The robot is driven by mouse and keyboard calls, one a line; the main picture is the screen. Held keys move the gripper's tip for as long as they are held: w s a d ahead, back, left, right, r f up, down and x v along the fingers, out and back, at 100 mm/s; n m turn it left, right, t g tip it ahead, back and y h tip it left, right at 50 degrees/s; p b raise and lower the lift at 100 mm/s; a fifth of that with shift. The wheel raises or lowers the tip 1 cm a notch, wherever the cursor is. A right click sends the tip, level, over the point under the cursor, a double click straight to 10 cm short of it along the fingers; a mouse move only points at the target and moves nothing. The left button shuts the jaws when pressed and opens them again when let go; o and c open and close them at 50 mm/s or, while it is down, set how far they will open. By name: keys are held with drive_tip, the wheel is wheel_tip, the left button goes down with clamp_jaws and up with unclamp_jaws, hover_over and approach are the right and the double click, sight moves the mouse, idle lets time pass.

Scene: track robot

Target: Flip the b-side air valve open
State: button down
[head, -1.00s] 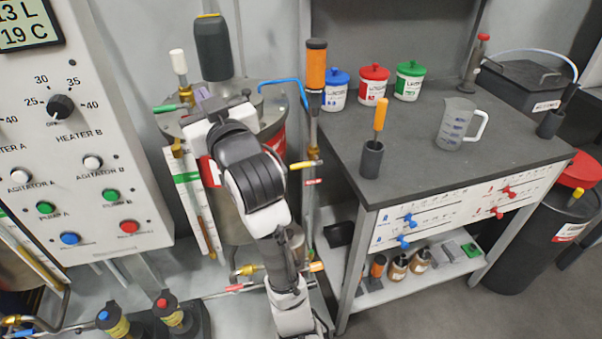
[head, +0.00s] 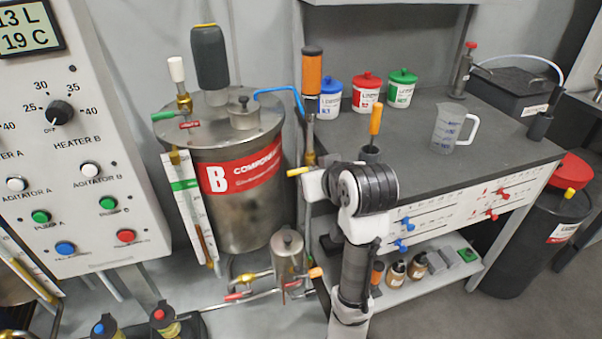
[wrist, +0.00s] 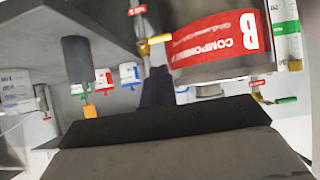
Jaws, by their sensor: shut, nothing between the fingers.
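The b-side air valve appears to be the one with the yellow lever (head: 298,171), on the upright pipe right of the steel B tank (head: 240,215). In the head view its lever lies crosswise to the pipe, and my white hand covers part of the area just below and right of it. In the wrist view, which looks upside down, the yellow lever (wrist: 158,39) shows beside the tank with its red label (wrist: 249,40). My gripper (wrist: 156,82) is shut and empty, its dark fingers pointing toward the valve area. They look apart from the lever, but the gap is unclear.
Right stands a dark bench (head: 430,185) with jars, a jug (head: 452,127) and a holder. The control panel (head: 75,165) is left.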

sight(301, 171)
drive_tip(key=p+x, duration=0.1)
drive_tip(key=x, duration=1.3)
drive_tip(key=shift+p, duration=0.35)
drive_tip(key=shift+a+f, duration=0.15)
drive_tip(key=shift+a, duration=0.05)
